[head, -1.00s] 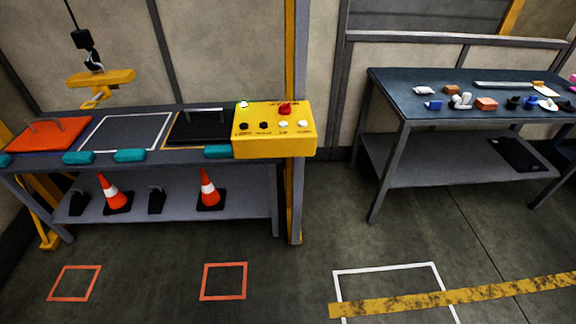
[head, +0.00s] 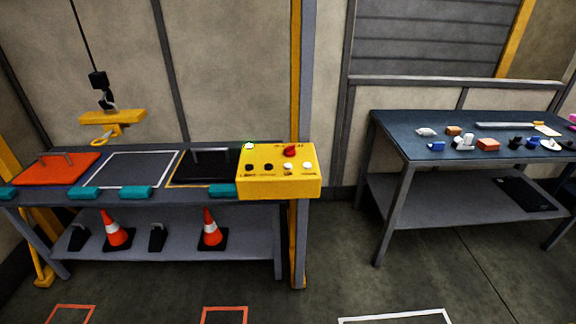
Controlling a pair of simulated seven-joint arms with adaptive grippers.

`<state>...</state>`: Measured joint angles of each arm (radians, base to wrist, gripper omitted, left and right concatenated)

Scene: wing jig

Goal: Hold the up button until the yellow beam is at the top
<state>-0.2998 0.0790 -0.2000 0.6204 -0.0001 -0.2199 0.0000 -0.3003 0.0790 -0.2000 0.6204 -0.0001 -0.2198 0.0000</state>
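The yellow beam (head: 112,117) hangs on a black hook and cable at the upper left, above the workbench and well below the top of the view. A yellow control box (head: 278,185) sits at the right end of that bench. The button labels are too small to read. Neither of my grippers is in view.
The bench holds an orange plate (head: 50,172), a white-outlined square and a black plate (head: 204,168) with handles. Cones (head: 212,232) stand on its lower shelf. A second table (head: 430,140) with small items stands right. The floor between them is clear.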

